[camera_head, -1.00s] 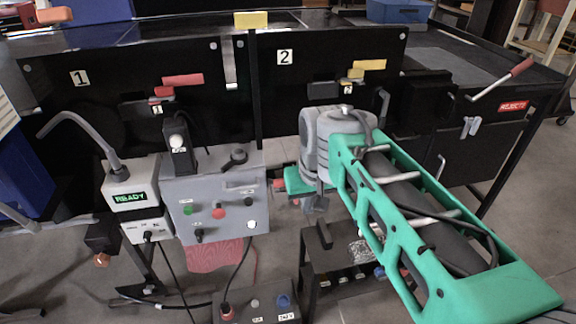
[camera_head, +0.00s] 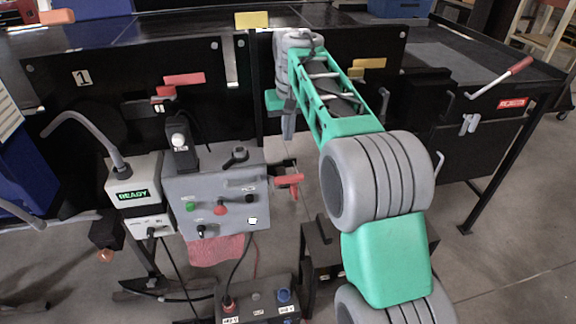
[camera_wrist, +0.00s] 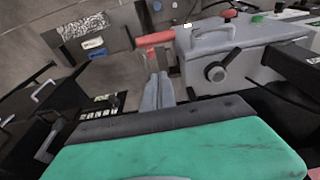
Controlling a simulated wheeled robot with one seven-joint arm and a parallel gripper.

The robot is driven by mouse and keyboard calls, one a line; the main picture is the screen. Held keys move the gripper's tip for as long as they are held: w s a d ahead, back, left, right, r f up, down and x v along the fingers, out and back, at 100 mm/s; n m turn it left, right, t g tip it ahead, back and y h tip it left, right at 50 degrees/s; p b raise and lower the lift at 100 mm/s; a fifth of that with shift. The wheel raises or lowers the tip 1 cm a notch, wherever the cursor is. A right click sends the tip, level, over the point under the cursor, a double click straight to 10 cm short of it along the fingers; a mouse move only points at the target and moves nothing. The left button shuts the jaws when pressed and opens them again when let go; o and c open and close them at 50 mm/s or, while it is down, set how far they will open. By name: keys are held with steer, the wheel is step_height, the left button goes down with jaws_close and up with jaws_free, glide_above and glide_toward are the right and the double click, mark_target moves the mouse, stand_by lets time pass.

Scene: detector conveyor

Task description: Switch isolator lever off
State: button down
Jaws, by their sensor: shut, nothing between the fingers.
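A red lever (camera_head: 288,181) sticks out at the right side of the grey control box (camera_head: 183,218), roughly level. It also shows in the wrist view as a red bar (camera_wrist: 155,39) beside the box, just beyond my fingertips. My gripper (camera_head: 288,130) is above and behind the lever in the head view, fingers pointing down. In the wrist view the grey fingers (camera_wrist: 158,88) are together and empty. I see a gap between them and the lever, though its depth is hard to judge.
The box front has green, red and black knobs (camera_head: 220,208); a black rotary handle (camera_head: 238,155) is on its top. A READY display unit (camera_head: 134,195) stands to the left. Black panels with red (camera_head: 184,79) and yellow handles rise behind.

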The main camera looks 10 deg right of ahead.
steer(key=p, duration=0.1)
glide_above(284, 180)
steer(key=w+d, duration=0.2)
steer(key=w, duration=0.2)
step_height(284, 180, down, 9)
steer(key=shift+s+a+f+p, duration=0.15)
steer(key=shift+s+f+p, duration=0.25)
steer(key=shift+s+f, duration=0.75)
steer(key=shift+w+f, duration=0.1)
steer(key=shift+f, duration=0.1)
